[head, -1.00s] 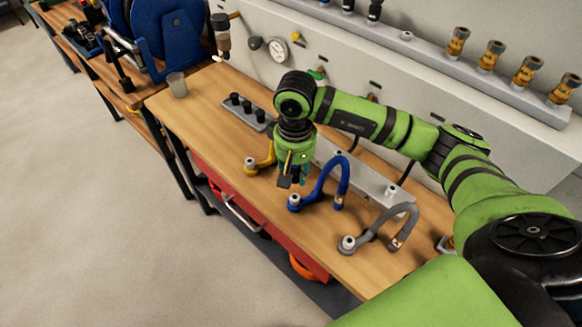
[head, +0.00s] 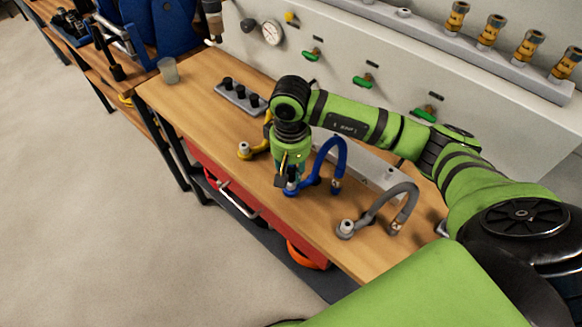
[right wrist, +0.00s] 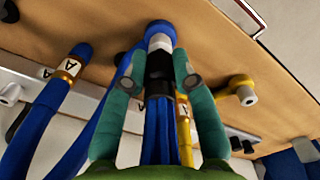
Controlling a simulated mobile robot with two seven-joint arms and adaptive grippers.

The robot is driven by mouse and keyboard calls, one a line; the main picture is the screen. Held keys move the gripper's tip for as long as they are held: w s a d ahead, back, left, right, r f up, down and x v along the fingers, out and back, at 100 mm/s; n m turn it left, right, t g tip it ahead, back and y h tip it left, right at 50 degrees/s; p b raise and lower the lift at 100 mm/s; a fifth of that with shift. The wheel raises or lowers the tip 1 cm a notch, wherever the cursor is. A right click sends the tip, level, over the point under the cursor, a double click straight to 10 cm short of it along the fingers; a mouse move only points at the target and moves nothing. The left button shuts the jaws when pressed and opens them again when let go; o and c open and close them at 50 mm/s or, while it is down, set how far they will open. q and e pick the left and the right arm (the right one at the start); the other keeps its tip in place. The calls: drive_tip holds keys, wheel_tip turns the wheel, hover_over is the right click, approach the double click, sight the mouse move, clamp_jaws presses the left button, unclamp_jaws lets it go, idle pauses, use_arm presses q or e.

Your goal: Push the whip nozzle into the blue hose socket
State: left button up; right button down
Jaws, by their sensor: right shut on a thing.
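My right gripper (head: 288,184) points down over the end of the blue hose (head: 330,145) on the bench. In the right wrist view its two green fingers (right wrist: 179,83) are shut on the whip nozzle (right wrist: 158,75). The nozzle has a black body, a pale silvery end and blue strands trailing back between the fingers. Its pale end meets the blue hose socket (right wrist: 159,28) in line. I cannot tell how deep it sits. In the head view the blue socket (head: 291,190) is partly hidden by the gripper. My left gripper is not in view.
A yellow hose socket (head: 244,150) stands to the left and a grey hose socket (head: 346,228) to the right. A grey holder with black pieces (head: 240,98) and a cup (head: 168,70) are farther back. The bench front edge is close to the sockets.

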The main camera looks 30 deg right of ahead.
idle(0.5)
drive_tip(key=shift+b, duration=0.45)
idle(0.5)
drive_tip(key=shift+b, duration=0.4)
idle(0.5)
drive_tip(key=shift+b, duration=0.45)
drive_tip(key=shift+f+b, duration=0.75)
drive_tip(key=shift+b, duration=0.1)
